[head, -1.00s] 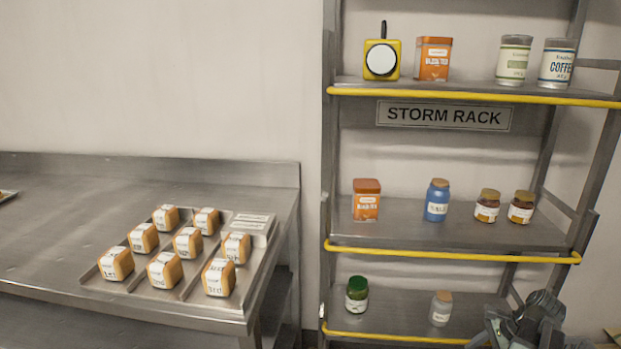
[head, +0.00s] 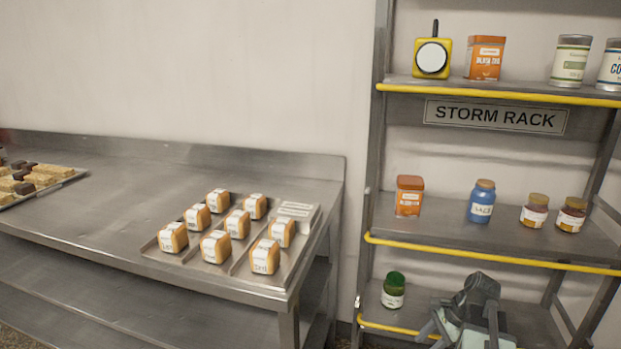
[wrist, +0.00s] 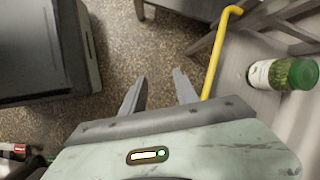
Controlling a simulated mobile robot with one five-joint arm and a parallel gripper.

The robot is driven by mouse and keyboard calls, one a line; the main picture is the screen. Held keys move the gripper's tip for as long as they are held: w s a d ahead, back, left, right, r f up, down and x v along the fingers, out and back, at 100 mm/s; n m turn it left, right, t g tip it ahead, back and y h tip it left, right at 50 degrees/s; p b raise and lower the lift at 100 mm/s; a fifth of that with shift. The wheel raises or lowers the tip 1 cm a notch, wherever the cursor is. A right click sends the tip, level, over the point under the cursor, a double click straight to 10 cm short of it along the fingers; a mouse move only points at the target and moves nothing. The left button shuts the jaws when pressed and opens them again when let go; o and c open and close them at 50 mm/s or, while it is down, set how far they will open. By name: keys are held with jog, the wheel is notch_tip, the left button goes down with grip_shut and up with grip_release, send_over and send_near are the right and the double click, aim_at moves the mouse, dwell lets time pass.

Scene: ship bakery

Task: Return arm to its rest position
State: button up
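My gripper (wrist: 160,88) shows in the wrist view with its two fingers apart and nothing between them. It points down over the speckled floor, beside the rack's yellow rail (wrist: 214,55). In the head view my arm stands at the lower right, in front of the bottom shelf of the storm rack (head: 498,116); the fingers are not clear there. A green-lidded jar (head: 393,290) stands on the bottom shelf just left of my arm. This jar also shows in the wrist view (wrist: 266,73), to the right of the fingers and apart from them.
The upper shelves hold an orange tin (head: 409,196), a blue jar (head: 482,201) and other containers. A steel counter (head: 110,200) on the left carries a tray (head: 238,268) of several wrapped loaves. Another tray with pastries (head: 38,178) is at the far left.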

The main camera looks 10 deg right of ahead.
jog(key=a+f+n+g+h, duration=0.25)
jog(key=a+n, duration=0.95)
jog(key=a, duration=1.2)
notch_tip(320, 180, up, 29)
jog(key=d+n+h+p, duration=0.1)
jog(key=n+p, duration=0.3)
jog(key=p, duration=2.4)
jog(key=shift+w+d+r+n+t+h+p, duration=0.15)
jog(key=shift+w+d+n+t+h+p, duration=0.2)
jog(key=shift+d, duration=0.25)
